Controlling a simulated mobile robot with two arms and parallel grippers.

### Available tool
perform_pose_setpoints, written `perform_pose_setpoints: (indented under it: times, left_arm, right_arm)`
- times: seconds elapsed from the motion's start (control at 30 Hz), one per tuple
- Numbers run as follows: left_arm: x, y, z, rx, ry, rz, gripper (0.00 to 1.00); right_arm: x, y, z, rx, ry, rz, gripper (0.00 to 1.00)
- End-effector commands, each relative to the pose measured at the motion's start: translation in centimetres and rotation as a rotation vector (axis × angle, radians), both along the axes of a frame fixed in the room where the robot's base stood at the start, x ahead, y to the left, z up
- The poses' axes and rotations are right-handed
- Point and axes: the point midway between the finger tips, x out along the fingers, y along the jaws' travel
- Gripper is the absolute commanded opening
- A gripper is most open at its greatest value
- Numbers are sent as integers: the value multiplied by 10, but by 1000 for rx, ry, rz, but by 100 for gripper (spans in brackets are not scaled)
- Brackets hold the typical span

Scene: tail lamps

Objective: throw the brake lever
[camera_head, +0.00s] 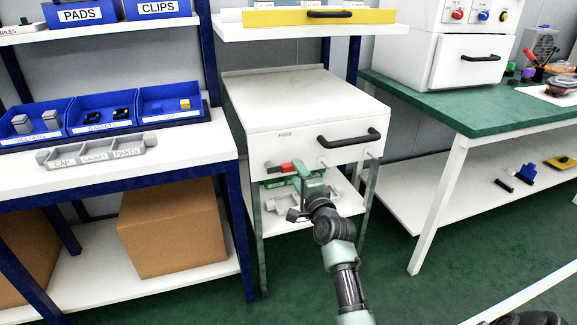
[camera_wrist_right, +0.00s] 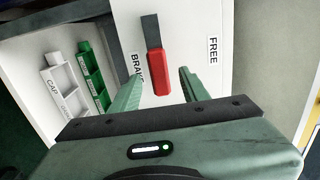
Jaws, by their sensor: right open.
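The brake lever's red grip (camera_head: 289,167) sticks out on the front of the white cart (camera_head: 310,100), under its top panel. In the right wrist view the red grip (camera_wrist_right: 158,74) sits at the end of a dark bar (camera_wrist_right: 150,28), between the printed words BRAKE (camera_wrist_right: 137,66) and FREE (camera_wrist_right: 213,50). My right gripper (camera_head: 298,171) is at the lever; in the wrist view its two fingers (camera_wrist_right: 162,74) are apart, one on each side of the grip. I cannot tell whether they touch it. BRAKE is partly covered by a finger. My left gripper is not in view.
A black handle (camera_head: 348,138) stands out right of the lever. Green and grey trays (camera_head: 290,205) sit on the cart's lower shelf. A white bench (camera_head: 200,150) with blue bins stands left, a green-topped table (camera_head: 480,105) right. A cardboard box (camera_head: 172,228) is low on the left.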

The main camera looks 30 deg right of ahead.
Motion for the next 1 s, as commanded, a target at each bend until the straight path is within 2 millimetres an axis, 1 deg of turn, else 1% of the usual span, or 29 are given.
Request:
perform_pose_setpoints:
  times: [0.03, 0.1, 0.23, 0.4, 0.6, 0.63, 0.67, 0.7, 0.77, 0.8, 1.0]
  left_arm:
    - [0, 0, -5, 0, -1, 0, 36]
    - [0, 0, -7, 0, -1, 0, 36]
    - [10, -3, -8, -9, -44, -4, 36]
    - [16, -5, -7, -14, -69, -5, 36]
    - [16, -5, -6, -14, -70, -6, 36]
    - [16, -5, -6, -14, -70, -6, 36]
    - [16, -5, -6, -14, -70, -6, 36]
    - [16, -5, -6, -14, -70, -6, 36]
    - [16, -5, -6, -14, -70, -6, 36]
    - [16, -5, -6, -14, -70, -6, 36]
    - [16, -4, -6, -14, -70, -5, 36]
  right_arm:
    - [10, -2, -2, 0, -1, 0, 45]
    - [20, -5, -1, -1, -2, -1, 45]
    - [35, -8, -1, -1, -2, 0, 45]
    - [42, -10, 0, -1, -1, 0, 45]
    - [42, -10, 1, -2, -1, 0, 45]
    - [42, -10, 1, -2, -1, 0, 43]
    - [42, -10, 1, -2, -1, 0, 34]
    - [42, -10, 0, -2, -1, 0, 23]
    - [42, -10, 0, -2, -1, 0, 6]
    - [42, -10, 0, -2, -1, 0, 0]
    - [42, -10, 0, -2, -1, 0, 0]
